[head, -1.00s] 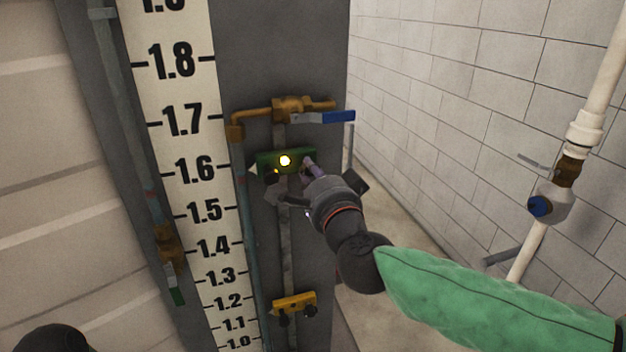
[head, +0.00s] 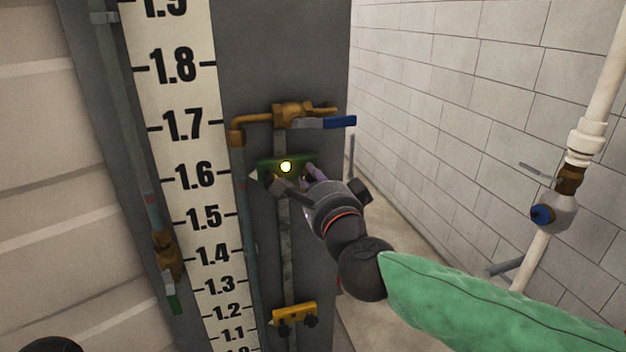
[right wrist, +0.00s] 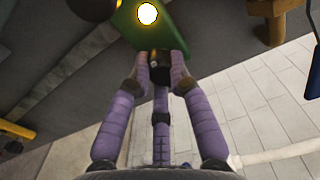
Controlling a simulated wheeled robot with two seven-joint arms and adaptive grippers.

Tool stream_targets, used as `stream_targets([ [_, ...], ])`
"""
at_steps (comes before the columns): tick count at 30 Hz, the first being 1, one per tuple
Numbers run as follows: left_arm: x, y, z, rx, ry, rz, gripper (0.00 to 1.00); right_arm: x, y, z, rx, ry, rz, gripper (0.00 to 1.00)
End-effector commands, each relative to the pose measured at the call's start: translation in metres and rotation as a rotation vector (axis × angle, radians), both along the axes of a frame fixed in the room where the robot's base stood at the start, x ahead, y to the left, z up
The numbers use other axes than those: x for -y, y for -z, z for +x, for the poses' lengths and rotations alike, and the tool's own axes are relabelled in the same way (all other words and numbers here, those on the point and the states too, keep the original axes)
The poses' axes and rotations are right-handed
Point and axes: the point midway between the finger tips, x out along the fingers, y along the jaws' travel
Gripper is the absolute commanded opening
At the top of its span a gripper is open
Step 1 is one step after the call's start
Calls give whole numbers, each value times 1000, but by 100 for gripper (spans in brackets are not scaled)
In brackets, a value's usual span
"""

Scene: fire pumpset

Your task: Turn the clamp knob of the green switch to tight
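The green switch (head: 300,161) is a green block with a lit yellow round light on its front, on the pipe beside the ruler board. It also shows at the top of the right wrist view (right wrist: 185,38). A dark clamp knob (right wrist: 160,68) sticks out from its lower edge; in the head view it is hidden by my fingers. My right gripper (head: 298,182) reaches in from the lower right. In the right wrist view its purple fingers (right wrist: 160,78) close in on both sides of this knob and seem to touch it.
Above is a brass valve (head: 290,114) with a blue lever. Below is a yellow switch (head: 294,312) with two dark knobs. The tall number scale (head: 180,120) stands to the left. A white pipe (head: 590,130) with a blue-handled valve runs along the right wall.

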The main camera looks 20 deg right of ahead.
Motion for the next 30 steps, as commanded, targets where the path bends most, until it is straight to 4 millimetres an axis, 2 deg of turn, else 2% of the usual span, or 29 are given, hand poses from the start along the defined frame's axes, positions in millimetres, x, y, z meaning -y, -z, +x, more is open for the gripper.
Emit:
stream_targets([
  [1, 0, 0, 0, 0, 0, 0, 40, 0, -1, 0, 1, 0, 1, 34],
  [2, 0, 0, 0, 0, 0, 0, 40, 0, -1, 0, 1, 0, 1, 42],
  [3, 0, 0, 0, 0, 0, 0, 40, 0, -1, 0, 1, 0, 1, 44],
  [12, 0, 0, 0, 0, 0, 0, 40, 0, 0, -1, 1, 0, -1, 44],
  [16, 0, 0, 0, 0, 0, 0, 40, 0, -1, -8, 3, 0, -1, 44],
  [20, 0, 0, 0, 0, 0, 0, 40, 0, -1, -28, 3, -3, -1, 44],
  [30, 0, 0, 0, 0, 0, 0, 40, 3, -1, -95, 5, -4, 2, 44],
])
